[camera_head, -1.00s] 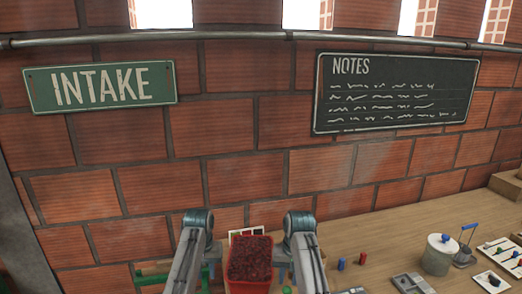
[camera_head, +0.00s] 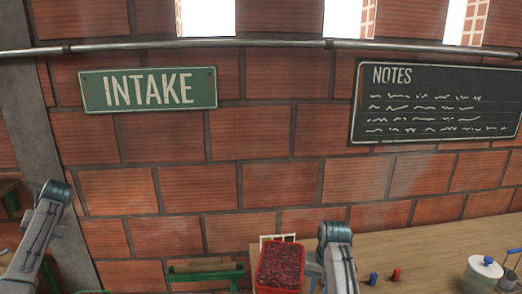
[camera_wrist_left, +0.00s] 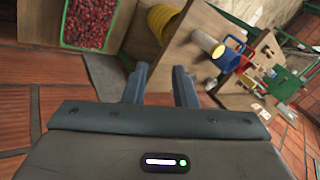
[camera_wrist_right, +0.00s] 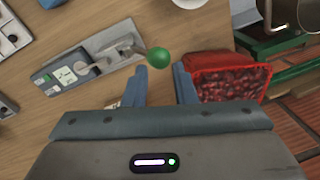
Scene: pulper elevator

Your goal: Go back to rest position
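My left arm shows at the left edge of the head view, apart from the table. Its gripper (camera_wrist_left: 160,85) shows in the left wrist view, open with nothing between its fingers. My right arm stands close to the right side of the red crate (camera_head: 303,265) in the head view. My right gripper (camera_wrist_right: 160,85) is open and empty in the right wrist view, above the wooden table (camera_wrist_right: 205,25). The red crate (camera_wrist_right: 262,72) of dark red contents lies just beyond its right finger. The right fingertips are hidden in the head view.
A lever with a green knob (camera_wrist_right: 158,58) is close ahead of my right gripper. Blue (camera_head: 373,278) and red (camera_head: 396,274) pegs and a lidded pot (camera_head: 483,274) stand on the table. A green crate of red fruit (camera_wrist_left: 90,22) shows in the left wrist view.

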